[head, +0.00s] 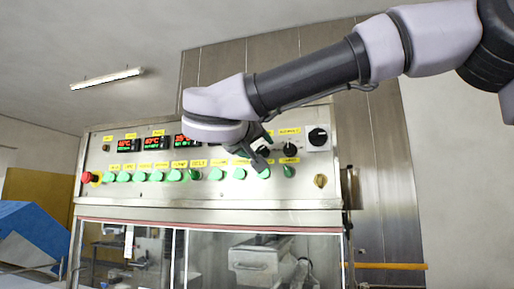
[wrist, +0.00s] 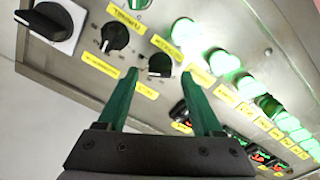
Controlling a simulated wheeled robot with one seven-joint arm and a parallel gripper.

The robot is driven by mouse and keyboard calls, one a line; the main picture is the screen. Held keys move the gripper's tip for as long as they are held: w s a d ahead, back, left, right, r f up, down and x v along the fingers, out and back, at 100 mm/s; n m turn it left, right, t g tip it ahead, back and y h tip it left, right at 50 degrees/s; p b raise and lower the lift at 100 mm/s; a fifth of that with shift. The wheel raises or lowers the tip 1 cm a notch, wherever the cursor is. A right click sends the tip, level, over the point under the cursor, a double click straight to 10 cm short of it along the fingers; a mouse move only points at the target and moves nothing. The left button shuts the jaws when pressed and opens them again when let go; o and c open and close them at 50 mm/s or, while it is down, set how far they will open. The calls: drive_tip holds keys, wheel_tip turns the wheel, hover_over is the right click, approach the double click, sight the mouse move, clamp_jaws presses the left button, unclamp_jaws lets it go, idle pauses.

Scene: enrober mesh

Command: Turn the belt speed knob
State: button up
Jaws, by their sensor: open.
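Two small black knobs with dial marks sit on the steel control panel. One knob (wrist: 160,65) lies between my gripper's fingertips in the wrist view; the other knob (wrist: 114,37) is to its left, outside the fingers, and shows clearly in the head view (head: 289,149). Their yellow labels are too blurred to read, so I cannot tell which is the belt speed knob. My gripper (wrist: 160,74) is open, with its green fingers either side of the first knob; contact is not visible. In the head view my gripper (head: 264,148) is in front of the panel's right part and partly hides that knob.
A large black rotary switch (head: 318,137) on a white plate is right of the knobs. A row of green buttons (head: 215,174) runs below, ending at a red emergency button (head: 88,178) at left. Lit displays (head: 155,143) are on the upper left. Glass doors are beneath.

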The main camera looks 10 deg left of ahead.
drive_tip(key=shift+w, duration=0.2)
clamp_jaws()
drive_tip(key=shift+n, duration=0.4)
drive_tip(key=n, duration=0.2)
drive_tip(key=shift+n, duration=0.4)
drive_tip(key=shift+a+f+n, duration=0.1)
drive_tip(key=shift+n, duration=2)
